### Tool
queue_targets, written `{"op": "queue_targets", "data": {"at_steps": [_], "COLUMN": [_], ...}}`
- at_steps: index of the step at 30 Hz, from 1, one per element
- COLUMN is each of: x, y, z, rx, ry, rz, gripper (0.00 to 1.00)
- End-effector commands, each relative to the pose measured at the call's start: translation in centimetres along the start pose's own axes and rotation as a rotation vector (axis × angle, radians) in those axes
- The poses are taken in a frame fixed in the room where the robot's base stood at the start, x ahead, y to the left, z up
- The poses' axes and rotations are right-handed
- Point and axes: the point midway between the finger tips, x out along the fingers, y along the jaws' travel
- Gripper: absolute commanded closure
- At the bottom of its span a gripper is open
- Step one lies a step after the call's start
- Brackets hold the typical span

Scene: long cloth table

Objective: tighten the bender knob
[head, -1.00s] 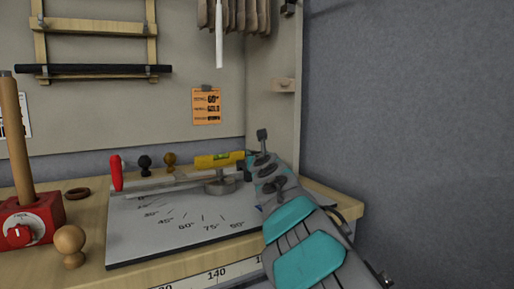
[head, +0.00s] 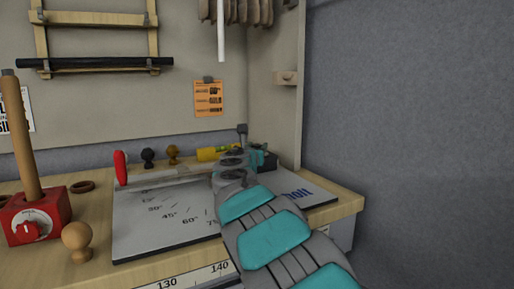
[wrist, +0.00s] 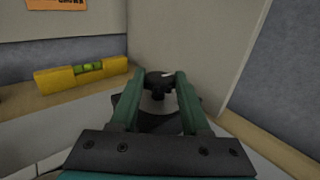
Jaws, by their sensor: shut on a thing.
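The bender is a grey plate (head: 150,228) with angle marks and a red-handled lever (head: 121,167), lying on the wooden bench. In the wrist view a dark knob (wrist: 159,77) sits between the two green fingers of my gripper (wrist: 160,88), which are shut on it. In the head view my gripper (head: 257,157) is at the far right part of the bender, beside a dark block (head: 270,160). My arm hides the pivot area and part of the plate. The knob cannot be made out clearly in the head view.
A yellow level (head: 207,154) lies behind the bender; it also shows in the wrist view (wrist: 80,74). A black ball knob (head: 148,156) and a brown one (head: 173,152) stand behind. A red box (head: 50,215) with a post and a wooden knob (head: 77,240) are left. A wall is right.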

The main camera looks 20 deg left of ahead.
Motion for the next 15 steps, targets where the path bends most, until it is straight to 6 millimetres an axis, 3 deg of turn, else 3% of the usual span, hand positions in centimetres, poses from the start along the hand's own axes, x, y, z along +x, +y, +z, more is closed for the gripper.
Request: {"op": "queue_targets", "data": {"at_steps": [15], "x": [0.01], "y": [0.13], "z": [0.19], "rx": [0.001], "ry": [-0.003], "rz": [-0.059], "gripper": [1.0]}}
